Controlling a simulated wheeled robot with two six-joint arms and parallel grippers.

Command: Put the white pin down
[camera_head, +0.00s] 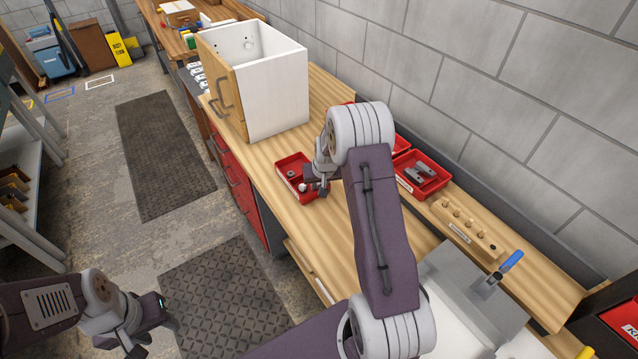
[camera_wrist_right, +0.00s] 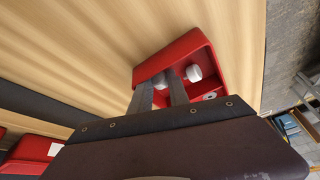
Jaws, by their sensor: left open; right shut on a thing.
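My right gripper (camera_head: 314,187) reaches down at the red tray (camera_head: 284,162) on the wooden bench. My left gripper (camera_head: 146,335) is open and empty, over the floor away from the bench.
A small grey ringed part (camera_wrist_right: 209,95) lies in the tray. Another red bin (camera_head: 425,172) with grey parts and a wooden peg strip (camera_head: 465,222) are at the right along the wall. Bare bench lies around the tray.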

